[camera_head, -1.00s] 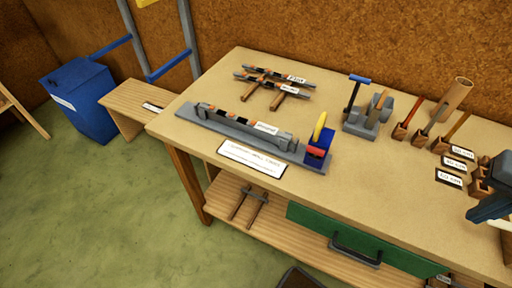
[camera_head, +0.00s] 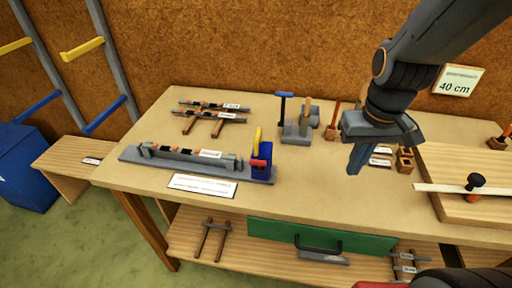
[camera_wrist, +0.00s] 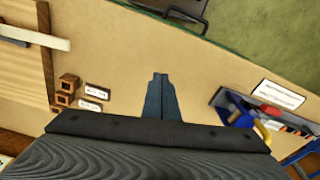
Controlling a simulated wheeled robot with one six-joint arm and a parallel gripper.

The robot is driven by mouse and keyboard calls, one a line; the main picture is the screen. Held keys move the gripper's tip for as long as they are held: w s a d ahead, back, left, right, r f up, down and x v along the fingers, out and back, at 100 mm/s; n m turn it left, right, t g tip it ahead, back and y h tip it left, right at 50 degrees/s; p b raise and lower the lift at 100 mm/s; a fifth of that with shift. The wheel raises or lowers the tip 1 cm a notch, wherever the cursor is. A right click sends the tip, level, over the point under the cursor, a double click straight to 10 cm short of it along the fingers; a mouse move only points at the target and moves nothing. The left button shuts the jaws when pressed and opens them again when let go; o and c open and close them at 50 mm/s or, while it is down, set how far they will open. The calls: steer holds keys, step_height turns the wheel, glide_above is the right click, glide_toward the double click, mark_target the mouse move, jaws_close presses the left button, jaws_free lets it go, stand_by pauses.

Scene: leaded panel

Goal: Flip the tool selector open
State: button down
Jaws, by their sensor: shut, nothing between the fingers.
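A blue block (camera_head: 262,172) with an upright yellow lever (camera_head: 258,139) and a red piece (camera_head: 257,163) stands at the right end of a grey rail base (camera_head: 140,158). It looks like the tool selector, but I see no label naming it. In the wrist view the blue block (camera_wrist: 228,103) and yellow lever (camera_wrist: 262,131) show at the right. My gripper (camera_head: 354,172) is shut and empty, pointing down above the bench, to the right of the block and apart from it. Its closed fingers (camera_wrist: 160,78) show in the middle of the wrist view.
A grey tool holder (camera_head: 297,132) stands behind the block. Small wooden holders (camera_head: 404,160) and a wooden board (camera_head: 465,165) are to the right. A white card (camera_head: 203,185) lies in front of the rail. The bench top between block and gripper is mostly clear.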

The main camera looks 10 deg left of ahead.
steer(key=w+a+r+n+g+b, duration=0.1)
steer(key=w+a+r+n, duration=0.25)
steer(key=a, duration=0.25)
steer(key=w+a+r+n+g, duration=0.1)
steer(key=w+a+r+n, duration=0.1)
steer(key=a+r+n, duration=0.3)
step_height(320, 180, up, 7)
steer(key=n+g, duration=0.1)
steer(key=n, duration=0.6)
glide_above(257, 161)
steer(key=w, duration=0.4)
steer(key=shift+s+d+r+b, duration=0.1)
steer(key=shift+s+d+b, duration=0.1)
steer(key=shift+b, duration=0.2)
steer(key=s+f+p, duration=0.1)
steer(key=f, duration=0.3)
steer(key=f+p, duration=0.1)
steer(key=f, duration=0.4)
steer(key=s+f+p, duration=0.1)
steer(key=f, duration=0.4)
steer(key=shift+s+a+p, duration=0.1)
steer(key=shift+s+p, duration=0.25)
steer(key=shift+a+r, duration=0.1)
steer(key=shift+s, duration=0.1)
